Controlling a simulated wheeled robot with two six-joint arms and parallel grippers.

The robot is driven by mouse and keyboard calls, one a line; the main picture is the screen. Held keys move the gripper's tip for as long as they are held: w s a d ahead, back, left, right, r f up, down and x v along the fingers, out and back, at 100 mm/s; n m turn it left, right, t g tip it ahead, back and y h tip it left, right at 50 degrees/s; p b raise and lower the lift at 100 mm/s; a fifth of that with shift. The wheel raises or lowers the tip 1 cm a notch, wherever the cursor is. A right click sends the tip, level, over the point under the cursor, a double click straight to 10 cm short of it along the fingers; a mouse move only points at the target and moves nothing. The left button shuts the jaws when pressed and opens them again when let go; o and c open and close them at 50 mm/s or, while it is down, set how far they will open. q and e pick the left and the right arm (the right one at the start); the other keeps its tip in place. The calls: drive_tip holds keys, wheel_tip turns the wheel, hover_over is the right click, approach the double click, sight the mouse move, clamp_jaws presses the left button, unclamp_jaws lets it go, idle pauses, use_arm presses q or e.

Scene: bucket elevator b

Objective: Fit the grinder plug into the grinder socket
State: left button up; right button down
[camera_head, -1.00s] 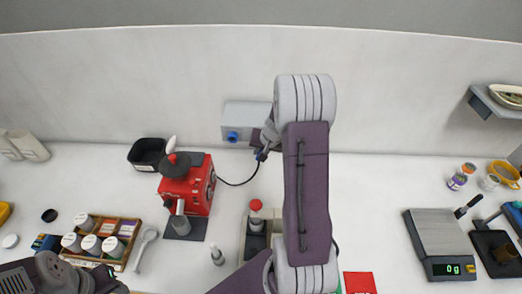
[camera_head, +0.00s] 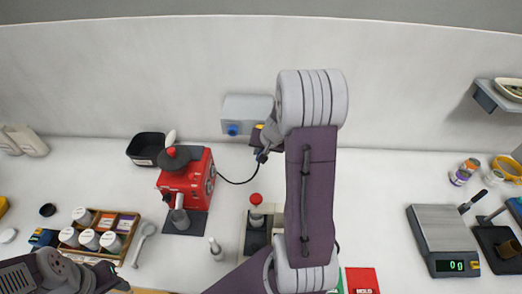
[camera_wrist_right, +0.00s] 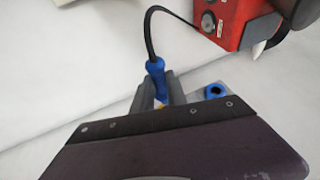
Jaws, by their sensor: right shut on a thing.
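The grinder plug (camera_wrist_right: 155,70) is blue, with a black cord from its end. My right gripper (camera_wrist_right: 158,92) is shut on it; in the head view the right gripper (camera_head: 262,151) is near the wall. The blue grinder socket (camera_head: 233,130) sits on a grey wall box (camera_head: 248,108); in the right wrist view the socket (camera_wrist_right: 213,89) is empty, right of the plug and apart from it. The cord runs to the red grinder (camera_head: 186,178). The plug's front end is hidden by my gripper. My left gripper (camera_head: 105,277) is at the lower left; its jaws are unclear.
A black tray (camera_head: 147,148) stands left of the grinder. A wooden rack with white cups (camera_head: 88,239) is at the front left. A red-topped tool (camera_head: 255,199) stands below my right gripper. A scale (camera_head: 442,232) is at right. The back counter beside my right arm is clear.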

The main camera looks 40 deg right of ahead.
drive_tip(key=shift+s+a+f+b, duration=0.1)
drive_tip(key=shift+s+a+b, duration=0.5)
drive_tip(key=shift+s+a, duration=0.6)
drive_tip(key=shift+s, duration=0.2)
drive_tip(key=w+a+m+t+y+b, duration=0.1)
drive_tip(key=w+a+t+y+b, duration=0.2)
drive_tip(key=w+a, duration=0.4)
drive_tip(key=shift+a+t+y+b, duration=0.2)
drive_tip(key=shift+t+y+b, duration=0.3)
drive_tip(key=shift+b, duration=0.5)
